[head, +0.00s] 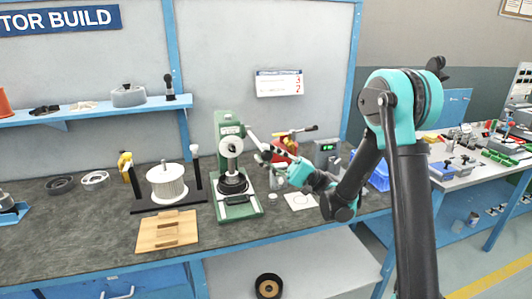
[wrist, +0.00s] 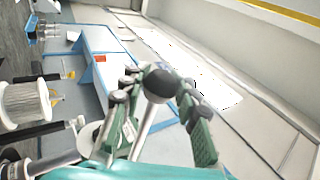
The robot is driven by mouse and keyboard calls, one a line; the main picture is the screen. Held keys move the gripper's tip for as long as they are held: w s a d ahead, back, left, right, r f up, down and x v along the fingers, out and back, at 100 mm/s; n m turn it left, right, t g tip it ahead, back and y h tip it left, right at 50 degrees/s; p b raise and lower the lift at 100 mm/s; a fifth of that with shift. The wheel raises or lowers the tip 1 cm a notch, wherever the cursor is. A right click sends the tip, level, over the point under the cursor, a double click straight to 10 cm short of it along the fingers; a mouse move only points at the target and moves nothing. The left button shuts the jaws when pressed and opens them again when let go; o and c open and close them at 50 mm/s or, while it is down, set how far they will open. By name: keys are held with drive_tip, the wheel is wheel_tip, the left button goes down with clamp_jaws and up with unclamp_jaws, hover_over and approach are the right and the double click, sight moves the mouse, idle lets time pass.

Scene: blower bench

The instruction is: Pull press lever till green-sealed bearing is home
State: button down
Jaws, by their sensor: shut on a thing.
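The green arbor press (head: 228,130) stands on the bench with a white round hub on its side. Its press lever (head: 253,138) slopes from the hub down to the right, to my gripper (head: 267,156). In the wrist view the lever's black ball knob (wrist: 158,84) and grey rod (wrist: 146,122) are between the green fingers of my gripper (wrist: 160,92), which is shut on the lever near its knob end. Black round parts (head: 233,183) sit under the press ram. I cannot make out the green-sealed bearing or how deep it sits.
A white wound spool (head: 166,184) on a black stand is left of the press, with a wooden board (head: 167,231) in front. A red device (head: 285,148) and a grey box with a green display (head: 327,150) are close behind my gripper.

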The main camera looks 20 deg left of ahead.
idle(0.4)
drive_tip(key=c, duration=1.1)
unclamp_jaws()
drive_tip(key=v, duration=1.2)
drive_tip(key=shift+f, duration=0.1)
